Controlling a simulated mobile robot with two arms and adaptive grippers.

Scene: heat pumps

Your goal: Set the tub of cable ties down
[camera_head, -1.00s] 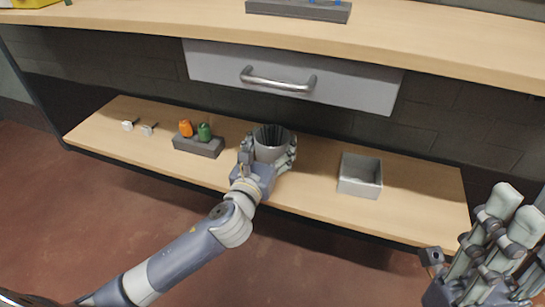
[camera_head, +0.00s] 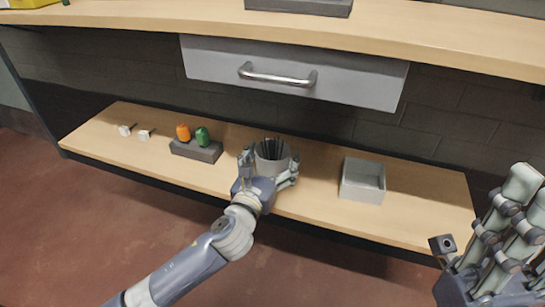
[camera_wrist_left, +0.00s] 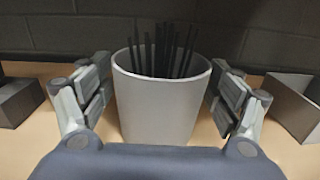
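The tub of cable ties (camera_head: 271,166) is a light grey round tub with dark ties sticking up. It stands upright on the lower wooden shelf (camera_head: 322,207). In the left wrist view the tub (camera_wrist_left: 158,105) is centred between the fingers of my left gripper (camera_wrist_left: 160,95), with a narrow gap on each side. In the head view my left gripper (camera_head: 268,177) is open at the tub's near side, and its palm is back from the tub. My right gripper (camera_head: 497,232) is open and empty at the lower right, in front of the shelf.
A grey open box (camera_head: 362,181) stands right of the tub. Left are a dark block (camera_head: 196,151) with an orange item (camera_head: 183,132) and a green item (camera_head: 202,136), and two small white pieces. A drawer (camera_head: 292,73) hangs above, under the worktop.

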